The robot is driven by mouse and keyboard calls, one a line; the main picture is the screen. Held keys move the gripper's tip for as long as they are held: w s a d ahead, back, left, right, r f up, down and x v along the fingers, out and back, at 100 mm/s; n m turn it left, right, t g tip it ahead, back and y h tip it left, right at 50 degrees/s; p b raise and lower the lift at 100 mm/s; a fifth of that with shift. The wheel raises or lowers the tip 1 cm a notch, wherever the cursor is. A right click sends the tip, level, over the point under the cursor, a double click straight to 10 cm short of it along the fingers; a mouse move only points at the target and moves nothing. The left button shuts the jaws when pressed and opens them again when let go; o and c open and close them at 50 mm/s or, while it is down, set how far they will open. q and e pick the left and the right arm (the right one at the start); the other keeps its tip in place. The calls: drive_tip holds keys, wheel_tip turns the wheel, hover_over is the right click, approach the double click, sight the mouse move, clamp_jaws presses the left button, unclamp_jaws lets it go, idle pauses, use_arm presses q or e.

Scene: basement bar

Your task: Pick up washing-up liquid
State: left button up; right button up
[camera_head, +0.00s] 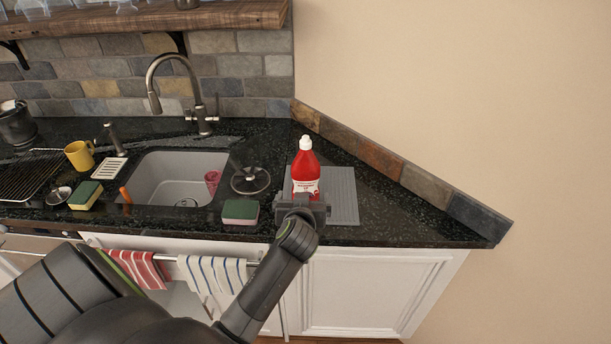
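The washing-up liquid (305,168) is a red bottle with a white cap and a white label. It stands upright on a grey ridged mat (342,190) on the dark counter, right of the sink. My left gripper (303,201) is at the bottle's lower front, with its arm reaching in from the lower left. The gripper hides the bottle's base. Its fingers are not clear enough to tell whether they are open, shut or touching the bottle. My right gripper is not in view.
A dark round drain strainer (250,180) lies beside the sink (172,170). A steel tap (200,112) rises behind. The counter right of the mat (400,212) is clear.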

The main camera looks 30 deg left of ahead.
sight(305, 190)
use_arm(q)
drive_tip(key=x, duration=0.3)
drive_tip(key=shift+w+a+p, duration=0.15)
drive_tip(key=shift+w+p, duration=0.15)
drive_tip(key=shift+p, duration=0.1)
drive_tip(key=shift+x, duration=0.85)
drive_tip(key=shift+w+a+f+p, duration=0.25)
drive_tip(key=shift+w+f+p, duration=0.15)
drive_tip(key=shift+w+p, duration=0.15)
drive_tip(key=shift+p+x, duration=0.4)
drive_tip(key=shift+x, duration=1.5)
drive_tip(key=shift+s+d+f, duration=0.1)
drive_tip(key=shift+f, duration=0.05)
drive_tip(key=c, duration=1.4)
drive_tip(key=shift+c, duration=0.4)
